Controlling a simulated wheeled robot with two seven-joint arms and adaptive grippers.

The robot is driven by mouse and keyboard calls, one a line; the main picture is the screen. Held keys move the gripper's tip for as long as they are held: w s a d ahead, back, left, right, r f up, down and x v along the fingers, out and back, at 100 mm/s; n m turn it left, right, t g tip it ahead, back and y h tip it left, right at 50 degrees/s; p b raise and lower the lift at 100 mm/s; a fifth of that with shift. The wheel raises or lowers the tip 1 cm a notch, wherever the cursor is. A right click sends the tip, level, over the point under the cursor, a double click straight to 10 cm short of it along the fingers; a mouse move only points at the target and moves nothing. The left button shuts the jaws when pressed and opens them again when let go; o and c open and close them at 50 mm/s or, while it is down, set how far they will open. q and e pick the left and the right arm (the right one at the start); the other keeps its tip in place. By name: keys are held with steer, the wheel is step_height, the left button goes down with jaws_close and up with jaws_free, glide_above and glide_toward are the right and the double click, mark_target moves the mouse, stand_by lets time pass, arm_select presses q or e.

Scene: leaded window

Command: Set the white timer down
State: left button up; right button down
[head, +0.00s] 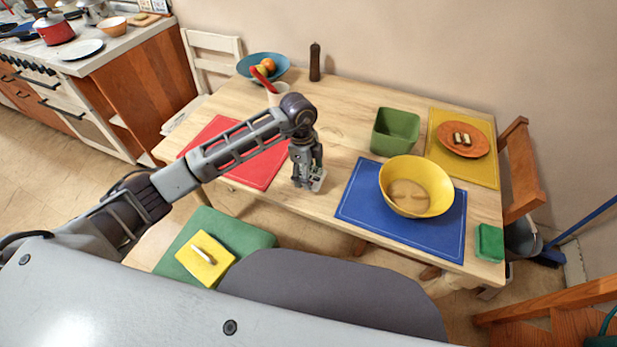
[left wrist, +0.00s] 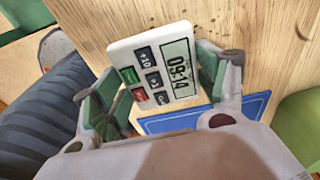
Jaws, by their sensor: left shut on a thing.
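The white timer (left wrist: 150,48) is between the fingers of my left gripper (left wrist: 158,82) in the left wrist view. Its display reads 09:14, and it has several black buttons, a green one and a red one. In the head view my left gripper (head: 308,178) is low over the front part of the wooden table (head: 345,125), between the red mat and the blue mat. Only a small pale part of the timer (head: 318,182) shows there. I cannot tell whether the timer touches the tabletop. My right gripper is not in view.
A red mat (head: 262,172) lies left of the gripper. A blue mat (head: 358,205) with a yellow bowl (head: 415,187) lies to the right. Bare wood surrounds the gripper, close to the table's front edge.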

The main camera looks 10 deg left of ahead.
arm_select(q)
step_height(320, 180, down, 2)
steer(key=shift+f, duration=0.3)
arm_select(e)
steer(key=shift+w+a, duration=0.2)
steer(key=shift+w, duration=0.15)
arm_select(q)
steer(key=shift+f, duration=0.1)
steer(key=o, duration=1)
steer(key=shift+o, duration=0.2)
steer(key=shift+r, duration=0.8)
steer(key=r, duration=0.6)
steer(key=a+r, duration=0.1)
steer(key=r, duration=0.2)
steer(key=shift+w+a, duration=0.1)
steer(key=shift+a+r, duration=0.1)
steer(key=shift+r, duration=0.7)
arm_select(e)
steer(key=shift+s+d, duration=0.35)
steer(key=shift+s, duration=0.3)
